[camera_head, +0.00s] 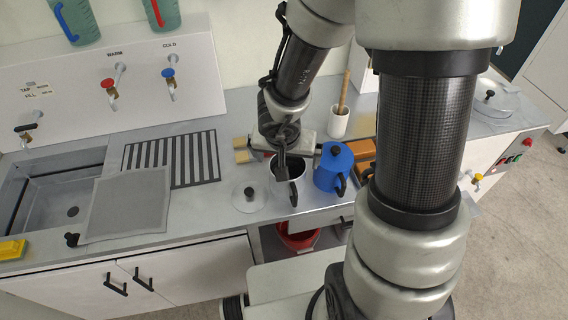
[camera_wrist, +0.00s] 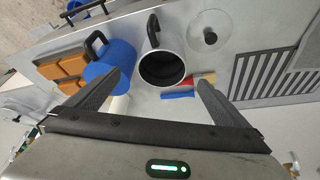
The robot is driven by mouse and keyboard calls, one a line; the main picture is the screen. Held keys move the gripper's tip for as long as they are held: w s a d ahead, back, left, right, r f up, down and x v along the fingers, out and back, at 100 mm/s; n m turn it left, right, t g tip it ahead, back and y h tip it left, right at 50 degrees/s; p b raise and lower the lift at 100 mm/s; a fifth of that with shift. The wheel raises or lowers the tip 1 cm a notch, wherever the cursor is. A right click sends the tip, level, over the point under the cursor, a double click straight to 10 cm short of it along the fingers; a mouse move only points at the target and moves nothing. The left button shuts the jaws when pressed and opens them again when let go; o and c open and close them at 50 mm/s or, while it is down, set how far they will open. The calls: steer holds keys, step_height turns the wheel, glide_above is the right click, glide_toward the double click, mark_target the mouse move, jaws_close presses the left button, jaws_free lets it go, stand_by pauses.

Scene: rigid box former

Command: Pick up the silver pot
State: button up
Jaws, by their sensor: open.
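The silver pot (camera_wrist: 170,42) stands on the counter without a lid, its dark inside facing the wrist camera. Its black handle (camera_wrist: 152,31) points towards the counter's front edge. In the head view the pot (camera_head: 301,171) is partly hidden by my gripper (camera_head: 283,160). My gripper is open and empty above the pot. In the wrist view the pot shows beyond and between the two fingertips (camera_wrist: 158,78), with no clear contact. How far the fingers are above the rim is hard to tell.
A blue pot (camera_head: 334,166) stands close on the pot's right in the head view. A round lid (camera_head: 249,197) lies on its left. Orange blocks (camera_wrist: 68,68), brushes (camera_wrist: 180,94) and a white holder (camera_head: 339,122) are nearby. A striped drain area (camera_head: 172,158) and sink lie farther left.

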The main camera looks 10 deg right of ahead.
steer(key=b+x, duration=0.2)
steer(key=x, duration=0.3)
steer(key=b+x, duration=0.3)
steer(key=x, duration=0.2)
steer(key=b+x, duration=0.3)
steer(key=x, duration=0.2)
steer(key=shift+a, duration=0.35)
steer(key=c, duration=1.3)
steer(key=shift+s+r+n+t+y+p, duration=0.1)
steer(key=shift+s+r+n+y+p, duration=0.25)
steer(key=shift+r+n+p, duration=1.45)
steer(key=shift+s+r+m+t+y+p, duration=0.1)
steer(key=shift+s+r+m+y+p, duration=0.5)
steer(key=shift+r, duration=2.65)
steer(key=shift+s+r+n+t+h+p, duration=0.1)
steer(key=shift+r+n+p, duration=0.9)
steer(key=shift+r+p, duration=1.1)
steer(key=shift+c, duration=0.2)
steer(key=shift+r+b, duration=0.45)
steer(key=shift+b, duration=0.05)
